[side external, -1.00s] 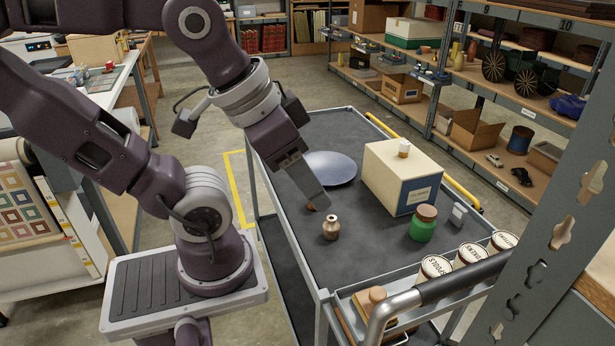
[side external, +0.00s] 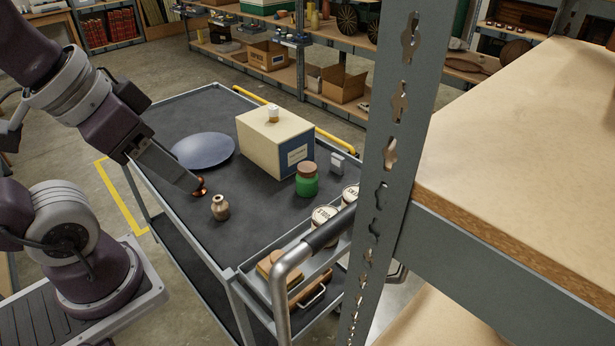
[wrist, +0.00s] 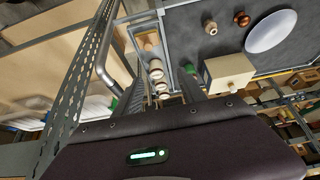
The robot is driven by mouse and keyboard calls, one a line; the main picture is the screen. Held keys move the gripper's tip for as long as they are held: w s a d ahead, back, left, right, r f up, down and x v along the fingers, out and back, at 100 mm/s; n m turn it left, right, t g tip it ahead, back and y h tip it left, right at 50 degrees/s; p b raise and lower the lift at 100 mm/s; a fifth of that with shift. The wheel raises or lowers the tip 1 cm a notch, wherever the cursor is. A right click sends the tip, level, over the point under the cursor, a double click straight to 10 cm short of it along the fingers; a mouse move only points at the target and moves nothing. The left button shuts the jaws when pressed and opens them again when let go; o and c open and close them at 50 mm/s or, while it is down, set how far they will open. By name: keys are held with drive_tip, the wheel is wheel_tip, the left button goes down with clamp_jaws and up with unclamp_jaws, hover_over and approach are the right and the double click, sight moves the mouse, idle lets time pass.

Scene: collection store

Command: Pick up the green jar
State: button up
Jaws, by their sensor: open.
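The green jar (side external: 307,184) with a brown lid stands upright on the dark cart top, in front of the cream box. In the wrist view a bit of its green body (wrist: 190,69) shows near the right finger, the rest hidden.
A blue-grey plate (side external: 203,150) lies behind. The cream box (side external: 275,140) stands behind the jar. White-lidded jars (side external: 325,217) sit in the front tray. A grey shelf post (side external: 395,150) stands at the right.

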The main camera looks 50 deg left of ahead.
drive_tip(key=o, duration=0.5)
